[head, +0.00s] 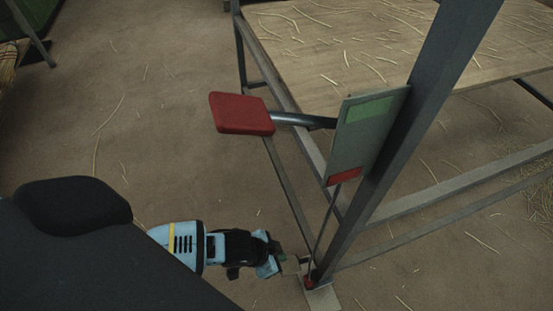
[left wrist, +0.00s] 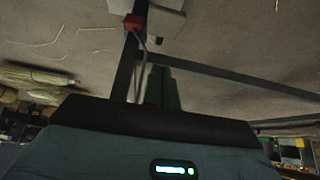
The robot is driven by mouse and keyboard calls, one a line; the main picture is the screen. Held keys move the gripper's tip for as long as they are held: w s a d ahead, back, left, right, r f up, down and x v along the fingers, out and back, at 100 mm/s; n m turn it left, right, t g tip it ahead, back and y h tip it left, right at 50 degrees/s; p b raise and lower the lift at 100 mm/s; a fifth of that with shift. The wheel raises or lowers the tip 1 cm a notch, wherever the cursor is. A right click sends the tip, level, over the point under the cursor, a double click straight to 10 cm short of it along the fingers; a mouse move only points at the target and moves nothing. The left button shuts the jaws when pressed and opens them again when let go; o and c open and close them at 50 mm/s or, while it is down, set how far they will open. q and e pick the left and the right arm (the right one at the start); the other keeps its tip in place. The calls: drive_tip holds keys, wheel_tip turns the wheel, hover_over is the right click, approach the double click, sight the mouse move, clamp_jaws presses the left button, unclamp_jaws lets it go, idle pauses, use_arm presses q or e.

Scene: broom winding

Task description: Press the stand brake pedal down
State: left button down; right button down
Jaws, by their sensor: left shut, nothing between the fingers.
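The red pad (head: 240,113), which looks like the brake pedal, sits on a dark bar to the left of the stand's post (head: 420,100). The bar meets a grey plate (head: 357,135) with a green patch on top and a red patch below. A thin rod runs down to a small red piece (head: 310,282) at the post's foot, which also shows in the left wrist view (left wrist: 133,22). My left gripper (head: 284,258) is shut and empty, just left of that foot and apart from the red pad. My right gripper is not seen.
A wooden tabletop (head: 330,60) strewn with straw lies behind the post. Metal rails of the stand run low across the floor. Brooms (left wrist: 36,76) lie at the left in the left wrist view. The brown floor (head: 130,120) left of the stand is mostly clear.

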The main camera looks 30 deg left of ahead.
use_arm(q)
drive_tip(key=b, duration=0.3)
hover_over(291, 264)
drive_tip(key=f, duration=0.6)
drive_tip(key=shift+s+a, duration=0.35)
drive_tip(key=shift+a, duration=0.05)
drive_tip(key=shift+s+a+f+b, duration=0.15)
drive_tip(key=shift+f+b, duration=0.2)
drive_tip(key=shift+f, duration=0.2)
drive_tip(key=shift+s+a+f+b, duration=0.1)
drive_tip(key=shift+f+b, duration=0.25)
drive_tip(key=shift+f, duration=0.15)
drive_tip(key=shift+s+f, duration=0.1)
drive_tip(key=shift+f, duration=0.35)
